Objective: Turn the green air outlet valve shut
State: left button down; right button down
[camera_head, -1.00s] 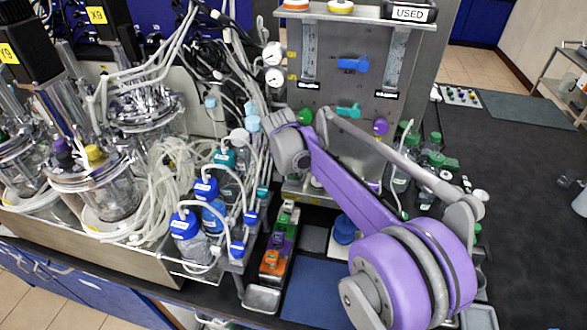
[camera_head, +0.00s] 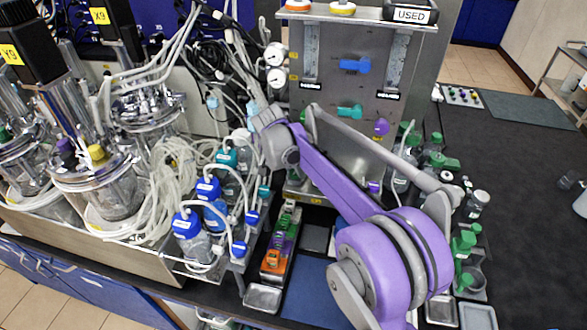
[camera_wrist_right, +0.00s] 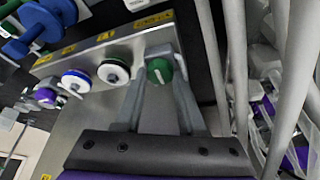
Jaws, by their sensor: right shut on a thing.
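The green air outlet valve (camera_wrist_right: 160,70) is a round knob with a white line on its face, on the side of the steel panel. My right gripper (camera_wrist_right: 160,58) has one finger on each side of this knob and is shut on it. The white line runs nearly upright in the wrist view. In the head view my right wrist (camera_head: 275,145) is at the left edge of the steel panel (camera_head: 330,90), below two round gauges, and it hides the knob there. My left gripper is not in view.
A gauge with a green ring (camera_wrist_right: 113,72) sits close beside the fingers, and a blue-ringed one (camera_wrist_right: 75,82) farther left. The panel front carries a blue valve (camera_head: 354,65), a teal valve (camera_head: 348,111) and a purple knob (camera_head: 380,127). White tubes and bottles crowd the left.

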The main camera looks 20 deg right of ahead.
jog(key=c, duration=0.5)
grip_release()
jog(key=v, duration=1)
jog(key=shift+a+r, duration=0.15)
jog(key=shift+r, duration=0.25)
jog(key=shift+s, duration=0.15)
jog(key=s+a+f+n+t+y, duration=0.1)
jog(key=s+f+n, duration=0.3)
jog(key=s, duration=0.5)
jog(key=s+a+f+n+t+y, duration=0.1)
jog(key=s+f+n, duration=0.3)
jog(key=s, duration=0.5)
jog(key=s+a+f+n+t+y, duration=0.1)
jog(key=s+a+f+n+y, duration=0.1)
jog(key=s+f, duration=0.4)
jog(key=s+a+n, duration=0.1)
jog(key=s+n, duration=0.1)
jog(key=s, duration=0.2)
jog(key=shift+f+t, duration=0.35)
jog(key=shift+t, duration=0.05)
